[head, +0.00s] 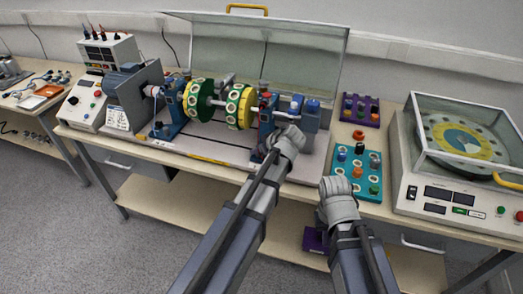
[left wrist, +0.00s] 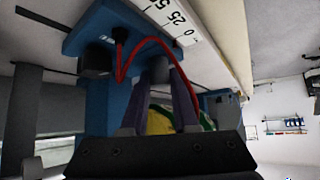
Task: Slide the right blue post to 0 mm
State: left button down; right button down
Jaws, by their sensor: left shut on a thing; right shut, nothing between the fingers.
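The right blue post (head: 266,112) stands on the rail bed at the right end of the shaft with the green and yellow discs. My left gripper (head: 275,147) is at the post's foot, its fingertips largely hidden behind my wrist. In the left wrist view the blue post's base (left wrist: 90,35) fills the upper left, and my left gripper (left wrist: 165,90) is shut on the post's lower part. A white scale (left wrist: 172,20) marked 0, 25, 50 runs along the base; the exact reading is unclear. My right gripper (head: 337,186) is shut and empty near the bench's front edge.
The left blue post (head: 173,108) stands beyond the green disc (head: 199,100). A teal tray (head: 370,185) with knobs lies close to my right gripper. A purple tray (head: 374,112) is behind it. A clear cover (head: 215,45) stands raised behind.

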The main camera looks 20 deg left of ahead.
pick_arm(q)
jog(key=c, duration=0.7)
grip_release()
jog(key=shift+a, duration=0.25)
jog(key=p+v, duration=0.5)
jog(key=v, duration=0.2)
jog(key=shift+s+d+r, duration=0.2)
jog(key=shift+d+r, duration=0.05)
jog(key=s+d+f+m+g+h, duration=0.1)
jog(key=s+d+m+h, duration=0.1)
jog(key=s+d+m, duration=0.2)
jog(key=s+d+f+m+g+h+p, duration=0.1)
jog(key=s+m, duration=0.4)
jog(key=s, duration=0.5)
jog(key=s+d+f+m+g+h, duration=0.3)
jog(key=s+d+m, duration=0.2)
jog(key=s+d, duration=0.1)
jog(key=shift+s+d+f+m+p, duration=0.15)
jog(key=shift+s+d+m+p, duration=0.15)
jog(key=shift+s, duration=0.25)
